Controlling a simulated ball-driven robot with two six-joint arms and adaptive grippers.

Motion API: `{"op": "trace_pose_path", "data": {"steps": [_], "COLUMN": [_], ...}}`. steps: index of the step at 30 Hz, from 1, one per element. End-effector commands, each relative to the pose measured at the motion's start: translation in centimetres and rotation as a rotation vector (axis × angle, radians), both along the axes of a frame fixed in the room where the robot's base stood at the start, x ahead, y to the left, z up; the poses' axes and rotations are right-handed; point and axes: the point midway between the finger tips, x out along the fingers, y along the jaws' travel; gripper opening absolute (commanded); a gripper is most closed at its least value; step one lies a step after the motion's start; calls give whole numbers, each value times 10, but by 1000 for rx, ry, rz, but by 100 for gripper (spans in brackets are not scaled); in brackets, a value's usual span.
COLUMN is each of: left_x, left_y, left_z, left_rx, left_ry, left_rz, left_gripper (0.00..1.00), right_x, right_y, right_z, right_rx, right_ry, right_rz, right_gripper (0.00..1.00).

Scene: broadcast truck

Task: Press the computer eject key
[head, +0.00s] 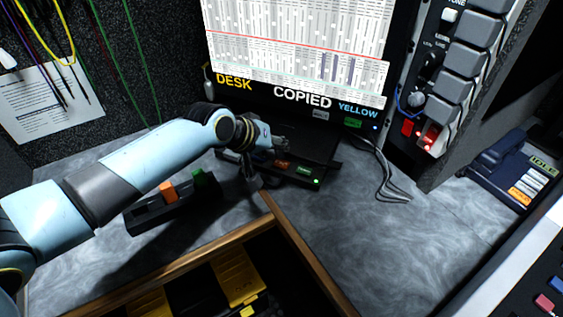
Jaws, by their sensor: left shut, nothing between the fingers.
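A low black unit (325,166) lies on the grey desk below the screen; I take it to be the computer. Its front edge bears a small orange key (283,164), a green key (303,169) and a lit green lamp (316,181). Which key is the eject key I cannot read. My left gripper (284,144) is shut and empty, just above and behind the orange key. Whether it touches the unit I cannot tell. My left wrist and gripper hide the unit's left part. My right gripper is out of view.
The screen (297,50) stands behind, with DESK, COPIED and YELLOW below it. An open drawer (270,255) is in front. Cables (390,185) lie right; bare desk (370,240) is clear.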

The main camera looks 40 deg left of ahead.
Motion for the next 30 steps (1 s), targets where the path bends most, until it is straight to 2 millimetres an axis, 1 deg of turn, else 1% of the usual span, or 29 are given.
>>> {"op": "trace_pose_path", "data": {"steps": [22,30], "left_x": [0,0], "left_y": [0,0], "left_z": [0,-8], "left_rx": [0,0], "left_ry": [0,1], "left_rz": [0,-1], "left_gripper": [0,0], "right_x": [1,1], "right_y": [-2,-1], "right_z": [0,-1], "right_rx": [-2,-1], "right_ry": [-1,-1], "right_rz": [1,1], "right_gripper": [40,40]}}
